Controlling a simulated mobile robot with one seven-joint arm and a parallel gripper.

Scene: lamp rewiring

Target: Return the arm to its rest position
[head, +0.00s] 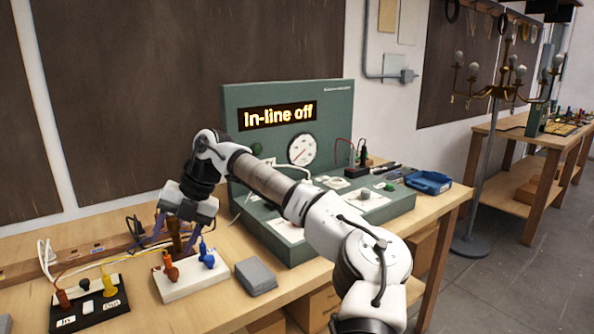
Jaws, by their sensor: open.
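My arm reaches from the lower right across the workbench (225,300) to the left. My gripper (178,236) points down at its far end, above and just behind a white block (190,284). Its fingers stand apart, so it is open. A dark brown upright piece shows between the fingers; I cannot tell whether they touch it. The white block carries an orange-red plug (170,268) and a blue plug (207,256).
A green test panel (238,105) reading "In-line off" stands behind my arm. A black board (112,307) with plugs and wires lies at left, a grey pad (256,277) beside the white block. A blue tray (428,181) sits at right. A lamp stand (483,190) is beyond.

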